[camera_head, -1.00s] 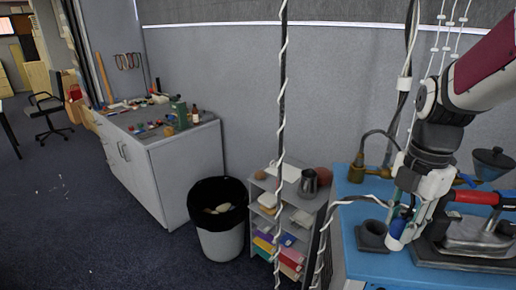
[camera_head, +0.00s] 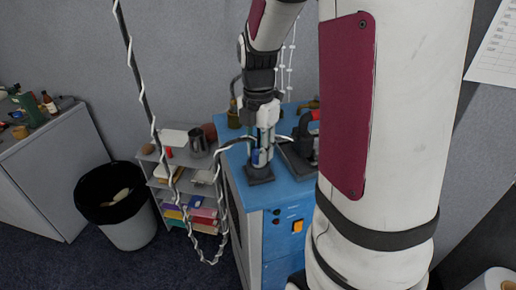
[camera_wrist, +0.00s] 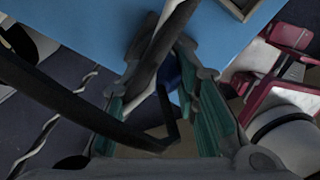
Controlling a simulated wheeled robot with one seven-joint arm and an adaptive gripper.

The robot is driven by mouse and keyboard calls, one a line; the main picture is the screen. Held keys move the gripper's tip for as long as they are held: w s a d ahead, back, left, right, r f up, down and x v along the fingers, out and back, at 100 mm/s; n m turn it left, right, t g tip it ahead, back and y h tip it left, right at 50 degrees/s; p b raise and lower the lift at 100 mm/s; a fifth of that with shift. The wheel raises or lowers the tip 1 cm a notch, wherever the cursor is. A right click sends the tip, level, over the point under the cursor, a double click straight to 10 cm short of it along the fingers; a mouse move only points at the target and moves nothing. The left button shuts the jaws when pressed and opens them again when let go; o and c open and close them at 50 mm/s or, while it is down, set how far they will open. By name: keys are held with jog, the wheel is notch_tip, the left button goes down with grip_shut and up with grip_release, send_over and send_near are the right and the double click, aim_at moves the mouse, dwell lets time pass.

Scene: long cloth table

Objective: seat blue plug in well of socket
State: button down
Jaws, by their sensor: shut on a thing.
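The blue plug (camera_head: 256,157) is in my gripper (camera_head: 260,158), which points down over the blue table. It also shows as a dark blue piece between the green-padded fingers in the wrist view (camera_wrist: 169,74). The fingers are shut on it. The dark grey socket (camera_head: 259,178) stands on the table's near left corner, just below the plug and in line with it in the head view. The well's mouth is hidden, and I cannot tell whether the plug's lower end is above the well or inside it.
The blue table (camera_head: 288,192) carries a dark device with a red handle (camera_head: 303,143) right of my gripper. A grey shelf (camera_head: 167,184) with a metal jug (camera_head: 198,143) stands to the left. A black-lined bin (camera_head: 113,205) is farther left. A white-wrapped cable (camera_head: 152,125) hangs in front.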

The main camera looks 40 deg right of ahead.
aim_at(258, 147)
jog(key=shift+f, duration=0.1)
jog(key=c, duration=1.2)
grip_release()
notch_tip(258, 147, up, 11)
jog(key=shift+s+a+r+m+t, duration=0.3)
jog(key=shift+s+a+m+t, duration=0.6)
jog(key=shift+s+a+m, duration=1.65)
jog(key=shift+s+a+r+m+t, duration=0.25)
jog(key=shift+s+a+m+t, duration=0.95)
jog(key=shift+a+m, duration=2.35)
jog(key=shift+s+a+r+m+t, duration=0.3)
jog(key=shift+s+a+m+t, duration=0.3)
jog(key=shift+s+a+m, duration=2.5)
jog(key=shift+w+d+m, duration=0.4)
jog(key=shift+d+m, duration=0.05)
jog(key=shift+d, duration=0.15)
jog(key=shift+w+d+m, duration=0.35)
jog(key=shift+d+m, duration=0.1)
jog(key=shift+d, duration=0.1)
